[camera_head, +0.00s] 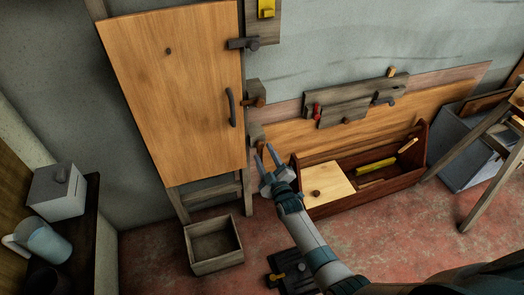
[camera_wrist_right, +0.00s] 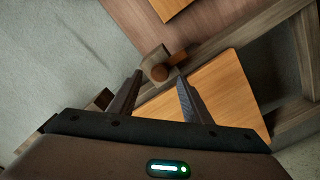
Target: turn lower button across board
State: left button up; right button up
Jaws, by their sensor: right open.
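A large orange wooden board (camera_head: 170,85) stands against the wall, with a dark curved handle near its right edge. An upper button (camera_head: 243,43), a dark bar, lies across the board's right edge. Lower on that side is a block with a brown peg (camera_head: 258,101), and a smaller wooden block (camera_head: 256,134) is below it. My right gripper (camera_head: 267,155) is open and empty, just below this small block. In the wrist view, a pale block with a brown peg (camera_wrist_right: 160,66) lies beyond the open fingertips (camera_wrist_right: 160,80), apart from them. My left gripper is out of view.
A wooden toolbox (camera_head: 395,185) stands to the right of my gripper, below a wall rack (camera_head: 350,105). An open wooden box (camera_head: 213,246) is on the floor at left. A shelf with a jug (camera_head: 45,242) is further left.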

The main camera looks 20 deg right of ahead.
aim_at(261, 147)
jog(key=shift+w, duration=1.7)
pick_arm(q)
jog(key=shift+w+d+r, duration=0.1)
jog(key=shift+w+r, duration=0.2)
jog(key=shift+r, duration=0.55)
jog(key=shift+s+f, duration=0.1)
pick_arm(e)
jog(key=c, duration=1)
